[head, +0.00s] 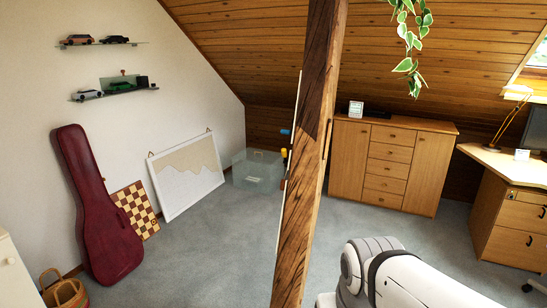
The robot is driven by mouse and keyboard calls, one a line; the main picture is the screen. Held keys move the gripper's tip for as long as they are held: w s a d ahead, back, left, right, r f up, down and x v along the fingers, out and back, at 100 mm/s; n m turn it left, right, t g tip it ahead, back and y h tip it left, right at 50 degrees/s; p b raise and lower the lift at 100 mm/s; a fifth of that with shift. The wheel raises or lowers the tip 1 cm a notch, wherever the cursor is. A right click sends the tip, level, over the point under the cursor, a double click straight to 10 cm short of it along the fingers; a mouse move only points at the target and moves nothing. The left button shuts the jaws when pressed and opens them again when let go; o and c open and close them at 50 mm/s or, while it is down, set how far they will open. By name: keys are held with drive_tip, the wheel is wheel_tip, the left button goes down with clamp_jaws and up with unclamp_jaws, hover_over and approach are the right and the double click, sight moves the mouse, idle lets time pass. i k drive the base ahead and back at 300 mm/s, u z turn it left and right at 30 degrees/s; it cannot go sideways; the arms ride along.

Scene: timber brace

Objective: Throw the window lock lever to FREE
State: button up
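I cannot make out a window lock lever or a FREE marking. A slanted roof window (537,58) shows only in part at the upper right edge. A timber post (308,160) stands in the middle. At its left edge are a small blue piece (285,131) and a small yellow piece (284,152), both partly hidden by the post; I cannot tell what they are. My white arm shows at the lower right, and my gripper is out of view.
A wooden cabinet (391,166) and a desk (512,217) stand to the right. A guitar case (100,205), chessboard (136,209), framed board (187,173) and clear box (257,170) line the left wall. A plant (409,38) hangs above. Grey carpet (205,250) is open on both sides of the post.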

sight(284, 152)
drive_tip(key=u, duration=0.45)
drive_tip(key=i, duration=0.65)
drive_tip(key=u, duration=0.7)
drive_tip(key=i, duration=1.65)
drive_tip(key=z, duration=0.4)
drive_tip(key=i, duration=0.9)
drive_tip(key=z, duration=0.7)
drive_tip(key=k, duration=0.9)
drive_tip(key=z, duration=0.2)
drive_tip(key=i, duration=0.9)
drive_tip(key=u, duration=0.1)
